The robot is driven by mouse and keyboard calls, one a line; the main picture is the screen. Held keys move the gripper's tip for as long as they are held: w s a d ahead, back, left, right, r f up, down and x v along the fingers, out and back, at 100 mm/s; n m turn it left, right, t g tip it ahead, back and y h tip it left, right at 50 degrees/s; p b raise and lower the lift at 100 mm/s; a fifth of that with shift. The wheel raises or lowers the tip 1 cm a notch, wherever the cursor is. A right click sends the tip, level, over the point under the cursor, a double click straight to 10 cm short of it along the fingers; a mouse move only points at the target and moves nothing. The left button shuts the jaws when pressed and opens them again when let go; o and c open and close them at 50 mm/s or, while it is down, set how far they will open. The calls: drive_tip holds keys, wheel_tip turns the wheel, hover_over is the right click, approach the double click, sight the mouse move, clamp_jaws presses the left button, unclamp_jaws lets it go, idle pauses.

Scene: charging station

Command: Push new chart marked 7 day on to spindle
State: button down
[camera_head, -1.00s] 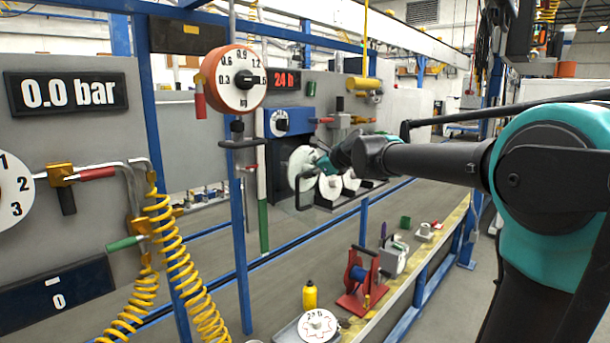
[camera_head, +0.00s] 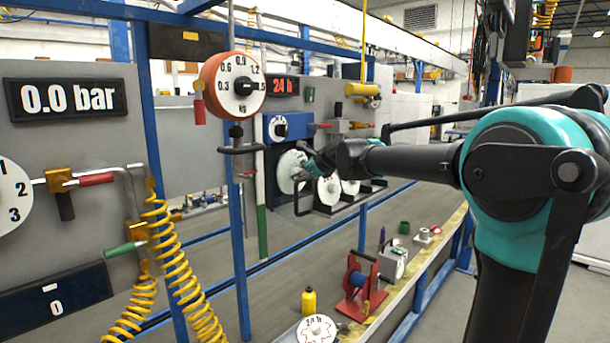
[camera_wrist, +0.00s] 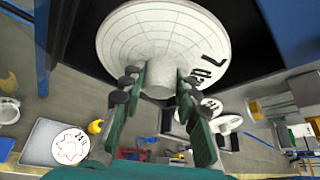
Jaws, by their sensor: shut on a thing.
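The white round chart (camera_wrist: 165,42), printed "7 day" at its edge, faces the wrist camera and fills the top of that view. My gripper (camera_wrist: 152,80) is shut on the pale round hub at the chart's middle, with a green finger on each side. In the head view the chart (camera_head: 290,171) stands upright in front of the dark recess below the blue recorder housing (camera_head: 289,122). My gripper (camera_head: 306,164) is at its right side there, small and partly hidden by the wrist. The spindle is not visible; I cannot tell whether the chart touches it.
More white discs (camera_head: 328,190) stand in a dark rack (camera_head: 372,189) just right of the chart. A disc marked "24 h" (camera_head: 316,330) lies on a tray at the bench front, near a yellow bottle (camera_head: 309,301) and red reel (camera_head: 355,281). A blue post (camera_head: 237,220) stands left.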

drive_tip(key=shift+w+a, duration=0.4)
drive_tip(key=shift+a, duration=0.15)
drive_tip(key=shift+w+a, duration=0.65)
drive_tip(key=shift+a, duration=0.2)
drive_tip(key=shift+w+a, duration=0.65)
drive_tip(key=shift+a, duration=0.15)
idle(1.5)
drive_tip(key=c, duration=1)
unclamp_jaws()
drive_tip(key=shift+c, duration=0.2)
drive_tip(key=v, duration=1.2)
drive_tip(key=shift+s, duration=0.1)
